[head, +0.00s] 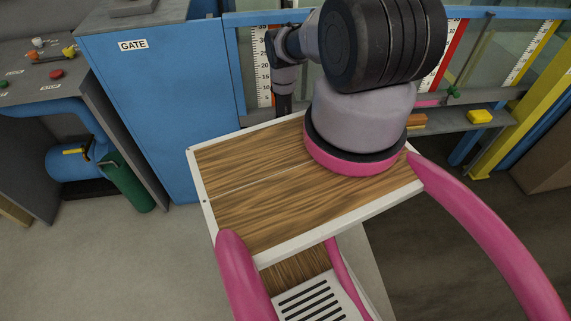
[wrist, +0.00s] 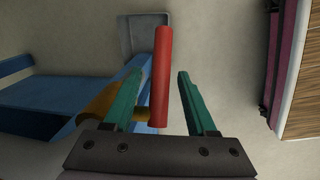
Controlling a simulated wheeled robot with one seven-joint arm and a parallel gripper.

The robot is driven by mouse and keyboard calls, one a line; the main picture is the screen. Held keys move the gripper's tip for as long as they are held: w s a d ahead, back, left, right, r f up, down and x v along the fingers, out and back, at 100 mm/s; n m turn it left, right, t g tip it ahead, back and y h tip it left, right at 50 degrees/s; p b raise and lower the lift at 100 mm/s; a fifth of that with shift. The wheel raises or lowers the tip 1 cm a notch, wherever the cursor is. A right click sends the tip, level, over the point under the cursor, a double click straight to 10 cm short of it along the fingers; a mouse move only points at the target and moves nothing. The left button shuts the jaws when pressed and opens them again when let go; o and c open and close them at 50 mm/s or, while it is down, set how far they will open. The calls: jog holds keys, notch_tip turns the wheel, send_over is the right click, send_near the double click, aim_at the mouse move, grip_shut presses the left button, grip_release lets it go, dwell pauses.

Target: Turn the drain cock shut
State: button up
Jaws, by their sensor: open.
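The drain cock shows in the wrist view as a long red lever (wrist: 161,70) with a brass-coloured body (wrist: 98,104) at its lower left. My gripper (wrist: 160,76) is open, with one teal finger on each side of the red lever. In the head view I cannot make out the cock, and my fingers are hidden behind my own body.
Blue frame parts (wrist: 50,97) lie left of the cock, with a grey fitting (wrist: 143,35) above it. In the head view, a blue GATE cabinet (head: 150,105) stands at left-centre. Floor at lower left is clear.

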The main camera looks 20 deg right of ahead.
jog(key=shift+f, duration=0.1)
grip_shut()
dwell(1.4)
